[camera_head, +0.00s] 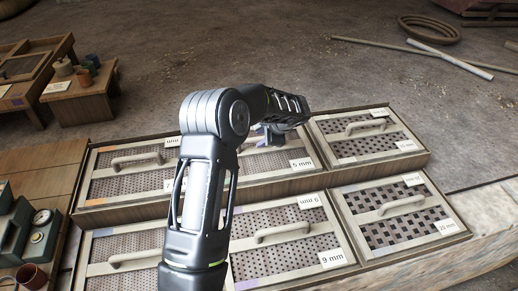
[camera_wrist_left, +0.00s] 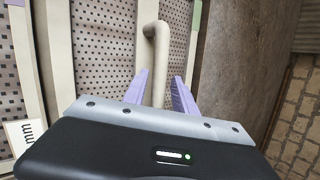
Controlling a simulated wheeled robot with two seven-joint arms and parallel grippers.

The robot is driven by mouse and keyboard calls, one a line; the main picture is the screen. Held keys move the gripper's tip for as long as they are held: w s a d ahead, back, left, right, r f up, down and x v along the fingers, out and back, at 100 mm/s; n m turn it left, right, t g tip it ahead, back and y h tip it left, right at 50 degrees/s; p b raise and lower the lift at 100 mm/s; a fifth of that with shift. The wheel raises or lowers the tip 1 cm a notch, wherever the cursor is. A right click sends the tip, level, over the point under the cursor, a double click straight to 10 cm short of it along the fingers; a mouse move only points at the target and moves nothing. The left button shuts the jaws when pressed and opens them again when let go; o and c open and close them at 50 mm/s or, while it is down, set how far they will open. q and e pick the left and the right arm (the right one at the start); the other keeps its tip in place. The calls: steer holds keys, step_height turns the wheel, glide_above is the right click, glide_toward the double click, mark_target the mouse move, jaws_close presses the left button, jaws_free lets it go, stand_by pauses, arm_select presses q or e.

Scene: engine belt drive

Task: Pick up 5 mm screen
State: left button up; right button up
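The 5 mm screen (camera_head: 290,155) is a framed perforated panel in the middle of the back row, with its white label at its front right. My left arm covers part of it. My left gripper (camera_head: 269,137) is low over this screen at its handle. In the left wrist view the beige handle (camera_wrist_left: 160,60) runs between the two purple fingers of my left gripper (camera_wrist_left: 163,90). The fingers are apart, with a gap visible at least on the right side of the handle. The perforated screen surface (camera_wrist_left: 103,45) lies below. My right gripper is not in view.
Other handled screens lie around it, including the 9 mm screen (camera_head: 285,250) in front and a coarser screen (camera_head: 400,218) at front right. A small wooden table (camera_head: 85,100) stands at back left. A gauge and mug (camera_head: 32,276) are at left.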

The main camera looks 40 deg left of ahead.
arm_select(q)
steer(key=shift+x, duration=1.4)
jaws_close()
stand_by(0.6)
